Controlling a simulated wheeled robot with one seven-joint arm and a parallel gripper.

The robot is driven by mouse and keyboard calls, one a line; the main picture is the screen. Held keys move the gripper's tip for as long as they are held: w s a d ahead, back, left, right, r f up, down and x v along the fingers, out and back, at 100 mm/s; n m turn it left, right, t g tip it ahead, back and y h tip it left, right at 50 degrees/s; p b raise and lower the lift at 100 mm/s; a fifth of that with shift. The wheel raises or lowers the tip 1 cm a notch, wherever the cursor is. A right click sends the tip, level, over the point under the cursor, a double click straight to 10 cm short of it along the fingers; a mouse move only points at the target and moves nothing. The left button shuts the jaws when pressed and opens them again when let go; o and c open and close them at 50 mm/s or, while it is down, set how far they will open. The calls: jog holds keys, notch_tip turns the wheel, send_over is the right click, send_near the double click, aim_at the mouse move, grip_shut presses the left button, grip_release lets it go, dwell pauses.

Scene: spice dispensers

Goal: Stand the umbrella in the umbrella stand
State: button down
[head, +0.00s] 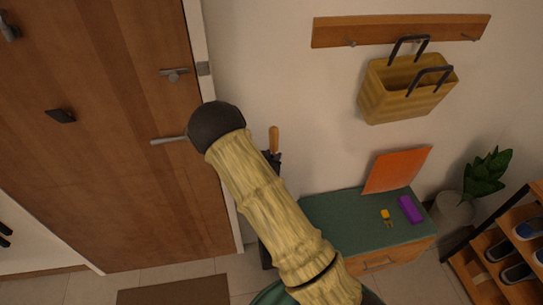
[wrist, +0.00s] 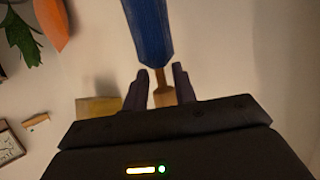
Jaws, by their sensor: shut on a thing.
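In the wrist view, my gripper (wrist: 161,88) is shut on the wooden handle of the umbrella (wrist: 147,32). Its blue folded canopy reaches from the handle out past the top edge, so its tip is out of view. In the head view, a wooden handle (head: 274,138) stands upright behind my arm with a dark shape just below it. I cannot tell whether this is the held umbrella. My gripper cannot be made out clearly there. I cannot make out the umbrella stand for sure; my arm hides much of the floor near the door.
A wooden door (head: 100,150) is at the left, with a brown mat (head: 172,290) before it. A green-topped cabinet (head: 330,215) with an orange sheet (head: 397,169) and small items stands right. A basket (head: 405,90) hangs above; a plant (head: 487,172) and shoe rack (head: 480,268) stand farther right.

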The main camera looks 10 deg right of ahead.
notch_tip(320, 180, down, 30)
jog(key=b, duration=2.2)
jog(key=shift+r, duration=0.15)
dwell(1.2)
jog(key=c, duration=1)
grip_release()
jog(key=shift+c, duration=0.2)
jog(key=p+v, duration=0.1)
jog(key=v, duration=1.6)
jog(key=shift+s, duration=0.25)
jog(key=shift+a, duration=0.1)
